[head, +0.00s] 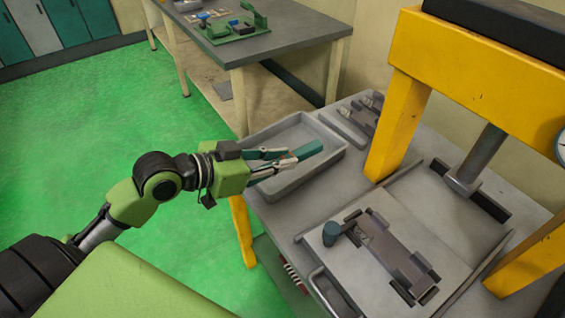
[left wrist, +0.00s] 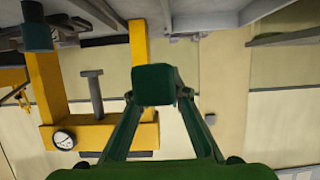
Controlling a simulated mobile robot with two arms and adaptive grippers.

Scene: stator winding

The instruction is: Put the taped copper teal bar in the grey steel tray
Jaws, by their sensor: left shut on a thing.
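The teal bar (head: 309,150) is held in my left gripper (head: 286,160), whose fingers are shut on its near end. A lighter, copper-toned patch shows by the fingertips. The bar's free end points right, over the grey steel tray (head: 305,180). I cannot tell from this angle how high above the tray floor it is. The tray looks otherwise empty, though the gripper and bar hide part of its inside. In the left wrist view the bar (left wrist: 153,85) shows end-on between the two green fingers. My right gripper is not in view.
The tray stands on a grey bench (head: 285,222) beside a yellow press frame (head: 397,125). A fixture plate (head: 385,245) with a teal cylinder (head: 332,233) lies in front, and another fixture (head: 362,112) lies behind the tray. A second table (head: 290,40) stands at the back.

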